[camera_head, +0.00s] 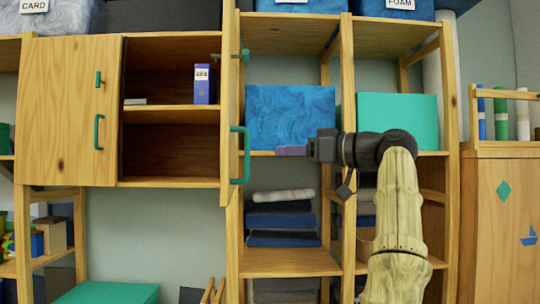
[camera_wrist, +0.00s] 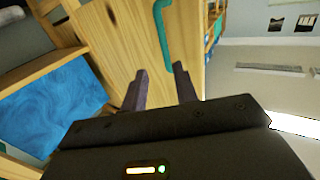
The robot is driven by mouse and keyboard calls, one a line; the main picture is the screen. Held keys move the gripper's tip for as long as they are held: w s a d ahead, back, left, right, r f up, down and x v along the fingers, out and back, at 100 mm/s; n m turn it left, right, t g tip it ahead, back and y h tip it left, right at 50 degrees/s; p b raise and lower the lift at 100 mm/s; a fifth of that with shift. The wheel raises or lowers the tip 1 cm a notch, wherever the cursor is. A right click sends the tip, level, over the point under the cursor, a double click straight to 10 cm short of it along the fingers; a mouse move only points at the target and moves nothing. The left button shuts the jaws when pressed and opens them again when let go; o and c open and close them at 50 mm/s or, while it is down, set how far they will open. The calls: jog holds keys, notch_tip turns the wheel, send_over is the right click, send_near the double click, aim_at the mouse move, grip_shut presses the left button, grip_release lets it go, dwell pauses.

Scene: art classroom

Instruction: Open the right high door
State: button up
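The right door (camera_head: 230,120) of the wall cupboard stands swung out, seen nearly edge-on in the head view. Its long green handle (camera_head: 240,155) is on the side facing my gripper. My gripper (camera_head: 280,151) points left at the handle's height and looks apart from it, with a small gap in the picture. In the wrist view my gripper (camera_wrist: 160,86) has its two fingers spread with nothing between them. The door face (camera_wrist: 130,40) lies beyond them, and the teal handle (camera_wrist: 160,25) runs past the fingertips, its lower end near the right finger.
The left door (camera_head: 65,110) is shut and has green handles. The open cupboard holds a purple binder (camera_head: 202,84). Right of the open door are shelves with a blue box (camera_head: 290,116) and a green box (camera_head: 398,120), close by my arm. A wooden cabinet (camera_head: 505,225) stands far right.

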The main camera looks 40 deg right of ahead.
jog(key=v, duration=0.7)
jog(key=shift+s, duration=0.1)
dwell(0.4)
